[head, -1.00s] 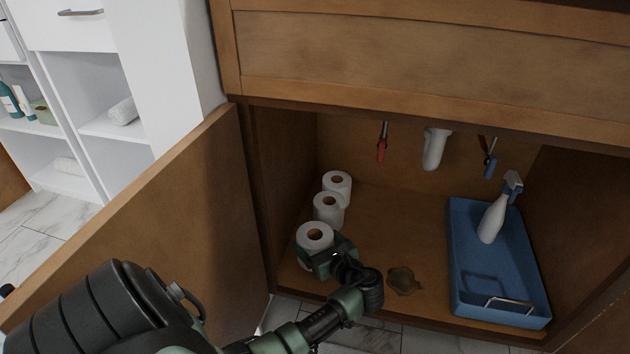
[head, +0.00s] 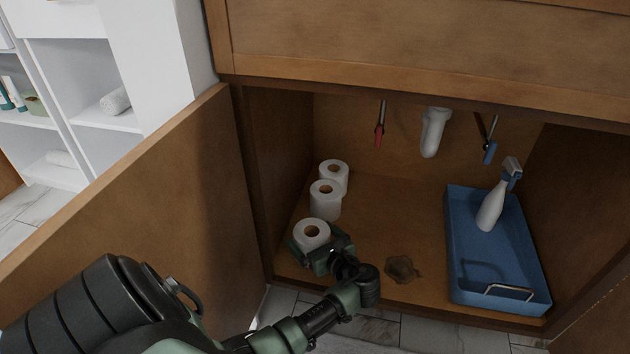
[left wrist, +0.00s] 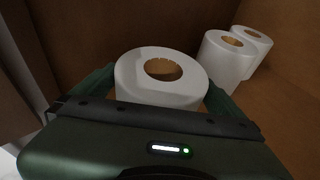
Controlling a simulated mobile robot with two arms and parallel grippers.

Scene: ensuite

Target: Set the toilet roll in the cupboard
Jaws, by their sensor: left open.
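A white toilet roll (head: 312,233) stands upright on the cupboard floor (head: 365,215), near its front left. My left gripper (head: 308,246) is open around this roll, with a finger on either side. In the left wrist view the roll (left wrist: 162,80) sits between the spread fingers (left wrist: 160,88); whether they touch it I cannot tell. Two more upright rolls, a middle one (head: 325,200) and a rear one (head: 334,175), stand in a row behind it along the left side. My right gripper is not in view.
The open cupboard door (head: 150,190) is at the left. A blue tray (head: 460,235) with a spray bottle (head: 490,208) stands at the right. A brown stain (head: 402,269) marks the floor. Pipes (head: 434,132) hang at the back. The middle floor is clear.

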